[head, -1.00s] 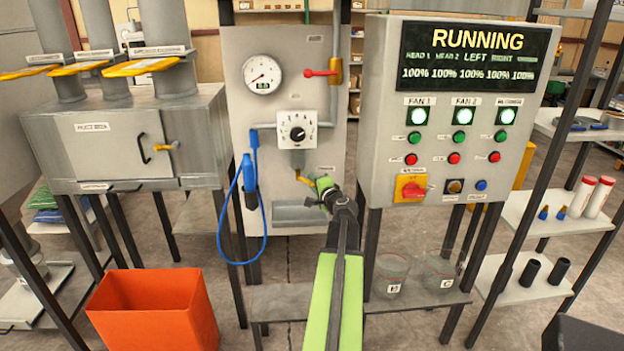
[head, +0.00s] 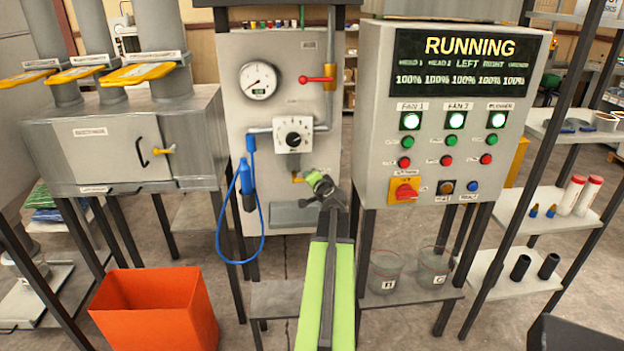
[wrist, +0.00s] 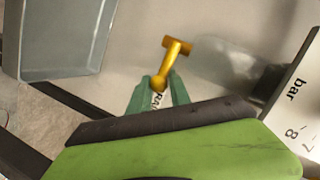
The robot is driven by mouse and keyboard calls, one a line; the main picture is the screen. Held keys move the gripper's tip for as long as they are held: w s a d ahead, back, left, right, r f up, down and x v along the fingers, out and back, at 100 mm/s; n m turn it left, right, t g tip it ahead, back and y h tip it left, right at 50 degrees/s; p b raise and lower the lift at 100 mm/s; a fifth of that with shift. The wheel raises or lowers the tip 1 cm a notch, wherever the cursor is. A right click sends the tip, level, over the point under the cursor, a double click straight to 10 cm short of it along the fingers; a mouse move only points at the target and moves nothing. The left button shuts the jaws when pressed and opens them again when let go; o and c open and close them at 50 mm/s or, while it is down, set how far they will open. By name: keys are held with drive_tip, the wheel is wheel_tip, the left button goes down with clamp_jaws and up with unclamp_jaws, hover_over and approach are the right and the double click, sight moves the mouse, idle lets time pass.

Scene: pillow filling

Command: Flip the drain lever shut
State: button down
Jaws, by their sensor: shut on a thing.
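The drain lever (wrist: 174,62) is a small yellow handle on the grey panel. In the wrist view its rounded end lies between the green fingertips of my gripper (wrist: 160,82), which is shut on it. In the head view the lever (head: 296,179) shows as a bit of yellow below the pressure dial box. My gripper (head: 313,178) covers much of it from the right. A label on the panel is partly hidden behind the fingers in the wrist view.
A grey tray (head: 290,215) is fixed below the lever. A blue hose (head: 220,235) hangs at left. The control box (head: 450,120) reading RUNNING stands close at right. The red-handled valve (head: 318,80) is above. An orange bin (head: 155,312) stands lower left.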

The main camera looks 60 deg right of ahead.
drive_tip(key=shift+w+a, duration=0.15)
drive_tip(key=shift+a, duration=0.05)
drive_tip(key=c, duration=1.2)
unclamp_jaws()
drive_tip(key=shift+a, duration=0.15)
drive_tip(key=shift+d, duration=0.2)
drive_tip(key=shift+r, duration=0.1)
